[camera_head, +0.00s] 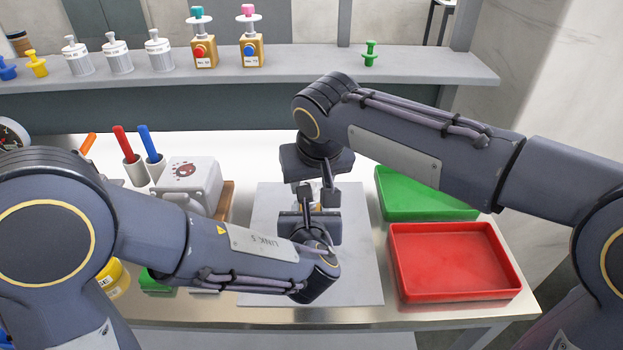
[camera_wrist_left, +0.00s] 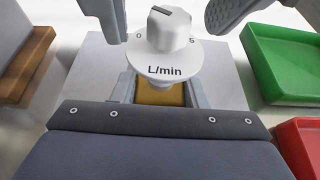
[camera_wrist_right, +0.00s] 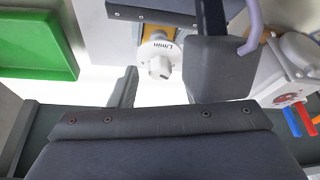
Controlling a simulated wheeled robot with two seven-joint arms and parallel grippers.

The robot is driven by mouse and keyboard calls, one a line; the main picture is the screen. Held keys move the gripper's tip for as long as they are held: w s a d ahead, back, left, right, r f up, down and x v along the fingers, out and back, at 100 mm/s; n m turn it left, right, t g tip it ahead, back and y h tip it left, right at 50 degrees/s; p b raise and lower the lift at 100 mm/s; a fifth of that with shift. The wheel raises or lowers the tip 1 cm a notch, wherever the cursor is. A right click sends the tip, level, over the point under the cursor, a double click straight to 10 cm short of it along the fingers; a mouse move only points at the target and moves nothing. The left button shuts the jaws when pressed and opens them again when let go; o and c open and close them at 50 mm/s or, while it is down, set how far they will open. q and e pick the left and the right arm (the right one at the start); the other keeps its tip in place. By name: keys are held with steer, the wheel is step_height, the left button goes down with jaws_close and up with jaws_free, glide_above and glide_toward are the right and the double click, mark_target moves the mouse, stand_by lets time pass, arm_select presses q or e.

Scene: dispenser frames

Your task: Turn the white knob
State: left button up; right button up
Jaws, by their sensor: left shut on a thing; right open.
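The white knob (camera_wrist_left: 168,28) sits on a round white dial (camera_wrist_left: 165,62) marked "L/min", with a 0 at left and a 5 at right. It also shows in the right wrist view (camera_wrist_right: 160,68). The dial is on a golden block (camera_wrist_left: 160,95), mostly hidden in the head view. My left gripper (camera_wrist_left: 160,90) is shut on the golden block, its fingers on either side below the dial. My right gripper (camera_head: 317,192) is open, coming from the far side. Its fingers are spread to either side of the knob; I see no contact.
A green tray (camera_head: 425,195) and a red tray (camera_head: 455,265) lie at right. A white box (camera_head: 188,180) and cups with red and blue tools stand at left. A back shelf (camera_head: 340,72) holds knobs and dispensers. A grey mat (camera_head: 355,270) lies beneath the grippers.

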jaws_close()
steer(key=shift+a+m, duration=0.1)
steer(key=shift+m, duration=0.2)
steer(key=m+h, duration=0.1)
steer(key=m, duration=0.2)
steer(key=shift+a+h, duration=0.15)
steer(key=shift+h, duration=0.15)
steer(key=shift+a+m+h, duration=0.15)
steer(key=shift+m+h, duration=0.55)
steer(key=shift+m, duration=1.3)
jaws_free()
